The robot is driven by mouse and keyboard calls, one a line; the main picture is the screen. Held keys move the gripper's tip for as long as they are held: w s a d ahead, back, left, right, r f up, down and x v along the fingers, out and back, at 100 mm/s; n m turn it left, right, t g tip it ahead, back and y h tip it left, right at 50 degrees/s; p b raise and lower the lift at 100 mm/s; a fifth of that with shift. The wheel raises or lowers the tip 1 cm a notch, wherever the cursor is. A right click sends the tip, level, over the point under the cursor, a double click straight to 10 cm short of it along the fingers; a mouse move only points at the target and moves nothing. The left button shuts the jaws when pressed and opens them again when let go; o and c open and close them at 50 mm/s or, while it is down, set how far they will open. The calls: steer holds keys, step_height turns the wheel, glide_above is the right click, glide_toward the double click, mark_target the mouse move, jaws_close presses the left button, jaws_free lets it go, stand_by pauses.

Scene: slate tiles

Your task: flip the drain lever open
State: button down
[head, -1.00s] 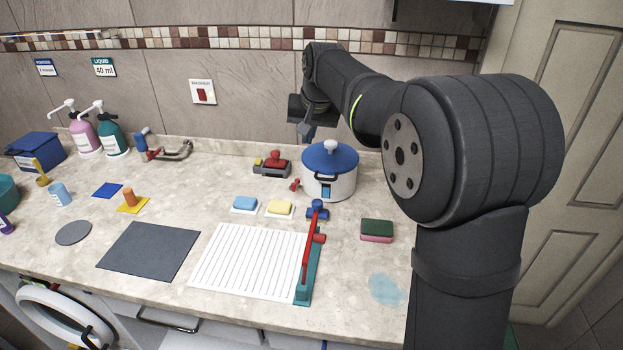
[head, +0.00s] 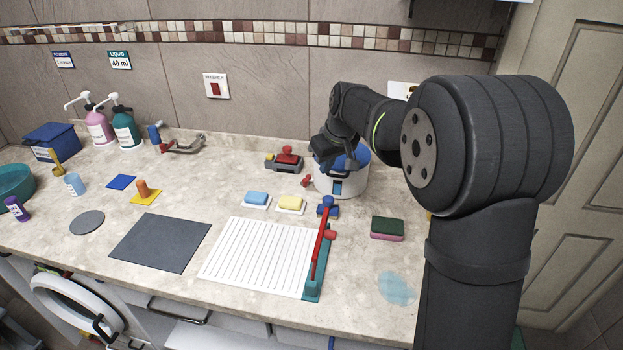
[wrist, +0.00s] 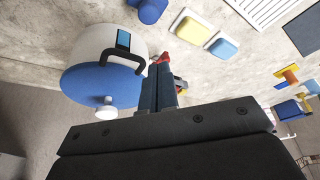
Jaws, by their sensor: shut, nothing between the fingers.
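A white pot (head: 327,187) with a blue lid stands at the back of the counter. A small red lever (head: 306,181) sticks out low at the pot's left side; I take it as the drain lever. In the wrist view the red lever (wrist: 161,57) shows just beyond my fingertips. My gripper (wrist: 161,68) is shut and empty, its fingers beside the pot. I cannot tell whether they touch the lever. In the head view my gripper's dark body covers part of the lid, and its fingertips are hard to make out.
A grey and red device (head: 285,161) stands left of the pot. Blue (head: 256,199) and yellow (head: 291,204) blocks and a blue knobbed piece (head: 327,207) lie in front. A red arm on a teal base (head: 312,284) borders the white ribbed board (head: 255,257). A sponge (head: 387,228) lies right.

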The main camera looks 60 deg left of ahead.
steer(key=x, duration=1)
steer(key=shift+a+f, duration=0.15)
steer(key=shift+a, duration=1.85)
